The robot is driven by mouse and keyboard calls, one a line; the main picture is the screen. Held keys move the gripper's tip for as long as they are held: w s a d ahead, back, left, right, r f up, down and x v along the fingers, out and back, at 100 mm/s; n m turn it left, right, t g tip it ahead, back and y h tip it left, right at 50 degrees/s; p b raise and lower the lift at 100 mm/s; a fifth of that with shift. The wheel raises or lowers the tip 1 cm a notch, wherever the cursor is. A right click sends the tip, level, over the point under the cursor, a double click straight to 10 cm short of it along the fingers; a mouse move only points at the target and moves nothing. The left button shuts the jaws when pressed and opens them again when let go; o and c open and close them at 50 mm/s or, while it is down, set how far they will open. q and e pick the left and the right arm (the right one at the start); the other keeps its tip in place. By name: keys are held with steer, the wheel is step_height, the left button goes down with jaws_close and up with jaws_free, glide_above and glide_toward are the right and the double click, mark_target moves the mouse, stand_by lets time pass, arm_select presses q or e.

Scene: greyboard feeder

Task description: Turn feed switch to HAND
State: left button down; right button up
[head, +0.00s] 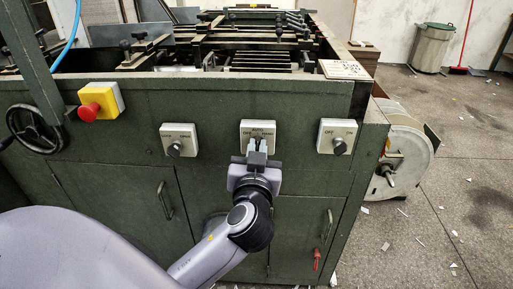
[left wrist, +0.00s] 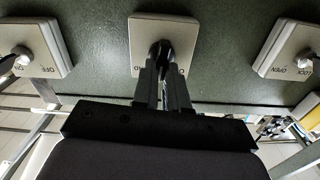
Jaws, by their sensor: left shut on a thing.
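The feed switch is the middle white plate (head: 259,127) on the green machine front, with AUTO at its top and a fainter word on either side. It also shows at the top middle of the left wrist view (left wrist: 187,32), upside down. My left gripper (head: 257,147) reaches it from below and is shut on its dark knob. In the left wrist view the gripper's fingers (left wrist: 163,62) close around the knob (left wrist: 160,47). The fingers hide most of the knob, so I cannot tell which mark it points to. My right gripper is out of view.
A similar switch (head: 179,140) sits to the left and another (head: 339,136) to the right. A red stop button (head: 89,112) on a yellow box and a black handwheel (head: 34,129) are farther left. A white reel (head: 406,152) stands right of the machine.

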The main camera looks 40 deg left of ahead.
arm_select(q)
steer(key=shift+w+d+f+m+p, duration=0.15)
steer(key=shift+m+p, duration=0.75)
steer(key=shift+m, duration=1)
steer(key=shift+w+d+m+p, duration=0.15)
steer(key=shift+m+p, duration=0.7)
steer(key=shift+m, duration=1.05)
steer(key=shift+s, duration=0.1)
steer(key=c, duration=1.2)
jaws_free()
steer(key=shift+o, duration=0.2)
steer(key=shift+s, duration=0.1)
